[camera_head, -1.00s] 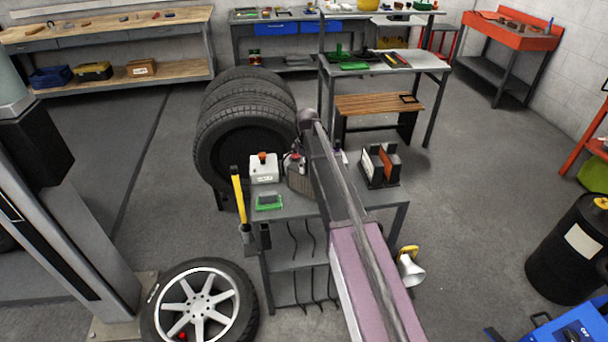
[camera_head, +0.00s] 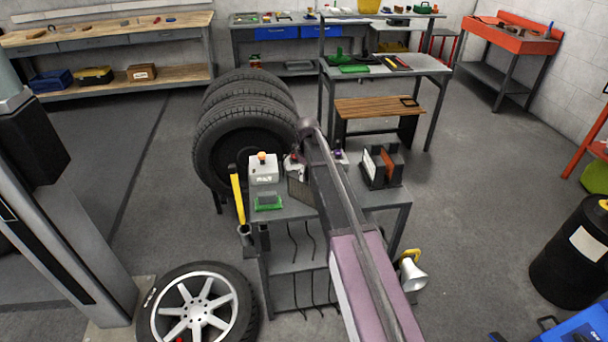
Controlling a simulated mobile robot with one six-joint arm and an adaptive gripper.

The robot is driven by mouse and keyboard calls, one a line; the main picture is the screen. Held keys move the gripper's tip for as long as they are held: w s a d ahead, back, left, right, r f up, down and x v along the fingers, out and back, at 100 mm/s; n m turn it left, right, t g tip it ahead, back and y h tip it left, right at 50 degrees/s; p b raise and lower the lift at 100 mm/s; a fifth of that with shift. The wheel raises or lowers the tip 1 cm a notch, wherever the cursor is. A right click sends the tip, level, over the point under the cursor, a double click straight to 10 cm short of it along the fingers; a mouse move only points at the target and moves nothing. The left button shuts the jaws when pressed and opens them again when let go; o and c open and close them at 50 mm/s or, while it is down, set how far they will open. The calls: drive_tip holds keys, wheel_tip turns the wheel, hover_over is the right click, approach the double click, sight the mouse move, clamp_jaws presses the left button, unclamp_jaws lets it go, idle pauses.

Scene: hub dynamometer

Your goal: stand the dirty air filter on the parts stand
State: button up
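A brownish-grey panel (camera_head: 299,190), which looks like the dirty air filter, shows at the left edge of my arm, over the small grey table (camera_head: 381,198). My arm covers its right part, so I cannot tell whether it rests on the table or is held. A black slotted rack (camera_head: 393,167) holding a white panel and a reddish-brown panel stands on the table's right side. I cannot tell whether this rack is the parts stand. My gripper is hidden behind my arm, which reaches across the table's middle.
A white container (camera_head: 264,173) with an orange cap, a green tray (camera_head: 268,206) and a yellow-handled tool (camera_head: 238,198) are at the table's left. Tyres (camera_head: 245,140) stand behind it; a wheel (camera_head: 200,310) lies front left. A low wooden-topped bench (camera_head: 375,106) stands behind. Open floor lies right.

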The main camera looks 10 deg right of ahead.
drive_tip(key=o, duration=0.3)
drive_tip(key=shift+r, duration=0.15)
wheel_tip(320, 180, up, 12)
drive_tip(key=p, duration=1.2)
idle(0.3)
idle(0.6)
drive_tip(key=s+m, duration=0.3)
drive_tip(key=s, duration=0.7)
drive_tip(key=s+d+m, duration=0.1)
drive_tip(key=s+m, duration=0.2)
drive_tip(key=s, duration=0.7)
drive_tip(key=s+m, duration=0.3)
drive_tip(key=s, duration=0.6)
drive_tip(key=shift+s+d, duration=0.2)
drive_tip(key=shift+s, duration=0.2)
